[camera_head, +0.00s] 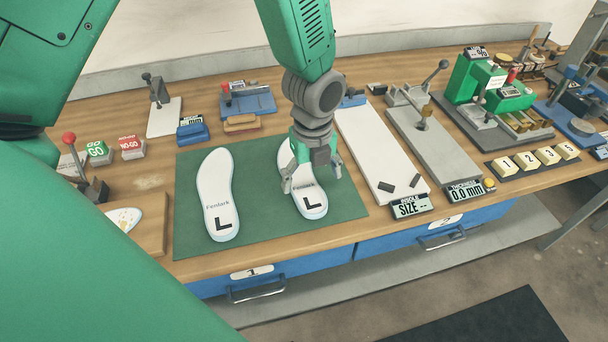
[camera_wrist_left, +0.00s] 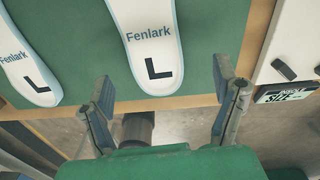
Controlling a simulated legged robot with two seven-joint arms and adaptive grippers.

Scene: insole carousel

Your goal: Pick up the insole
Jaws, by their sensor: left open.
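Two white insoles with blue edges lie on a green mat (camera_head: 262,226), each marked "Fenlark" and "L". The left insole (camera_head: 218,190) lies fully in view. The right insole (camera_head: 311,206) lies beneath my left gripper (camera_head: 313,180), which hides its middle part in the head view. In the left wrist view the right insole (camera_wrist_left: 150,45) is near the centre top, and the left insole (camera_wrist_left: 22,60) is at the left edge. My left gripper (camera_wrist_left: 165,90) is open, its fingers spread to either side of the right insole's lower end line, with nothing between them. My right gripper is not in view.
A white measuring board (camera_head: 375,155) with a "SIZE" display (camera_head: 411,205) stands right of the mat. A grey fixture (camera_head: 425,145) is beyond it. GO and NO-GO blocks (camera_head: 131,147) and a red-knobbed lever (camera_head: 70,140) stand at left. Blue drawers (camera_head: 300,262) are below the table edge.

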